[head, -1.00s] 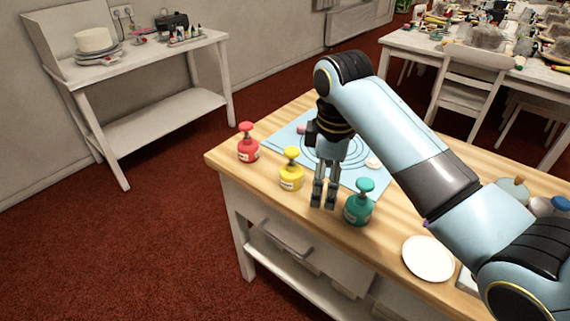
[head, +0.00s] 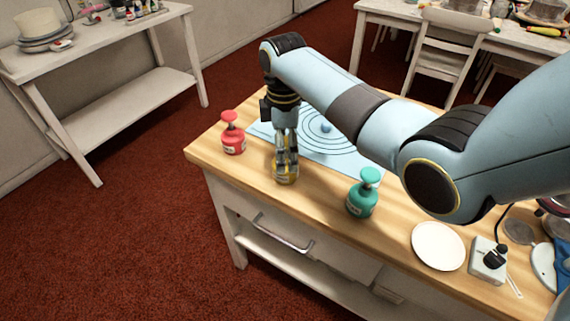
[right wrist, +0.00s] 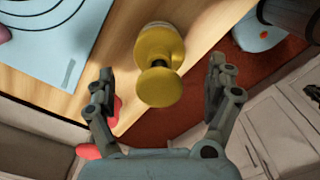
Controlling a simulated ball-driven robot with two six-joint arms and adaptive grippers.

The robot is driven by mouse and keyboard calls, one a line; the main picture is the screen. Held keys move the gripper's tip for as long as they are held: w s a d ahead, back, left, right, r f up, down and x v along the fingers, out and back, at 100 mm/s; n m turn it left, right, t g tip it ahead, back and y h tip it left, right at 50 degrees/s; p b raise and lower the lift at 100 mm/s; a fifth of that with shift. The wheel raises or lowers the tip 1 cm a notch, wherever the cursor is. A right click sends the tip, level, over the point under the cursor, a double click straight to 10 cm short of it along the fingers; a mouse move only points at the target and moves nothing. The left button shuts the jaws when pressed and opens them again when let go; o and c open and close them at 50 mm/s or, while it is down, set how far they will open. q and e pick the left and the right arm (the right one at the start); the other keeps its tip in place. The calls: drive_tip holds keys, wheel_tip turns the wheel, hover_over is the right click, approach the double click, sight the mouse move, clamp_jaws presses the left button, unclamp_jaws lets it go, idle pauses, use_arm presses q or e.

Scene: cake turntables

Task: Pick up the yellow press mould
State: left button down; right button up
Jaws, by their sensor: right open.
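The yellow press mould (head: 286,172) stands on the wooden worktop, mostly hidden behind my right gripper (head: 286,160) in the head view. In the right wrist view the yellow press mould (right wrist: 160,62) shows whole, with its round knob towards the camera. My right gripper (right wrist: 160,88) is open, with one finger on each side of the knob and a visible gap to both. The red press mould (head: 233,133) is to the left and the teal press mould (head: 362,193) to the right. My left gripper is not in view.
A light blue mat (head: 338,140) with printed rings lies behind the moulds. A white plate (head: 438,246) and a small grey device (head: 488,262) are at the right of the worktop. The worktop's front edge is close to the yellow mould.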

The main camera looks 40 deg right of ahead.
sight(288, 178)
wheel_tip(288, 178, down, 2)
drive_tip(key=shift+f, duration=0.4)
drive_tip(key=c, duration=1.4)
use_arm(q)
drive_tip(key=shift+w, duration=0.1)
use_arm(e)
drive_tip(key=shift+r, duration=0.15)
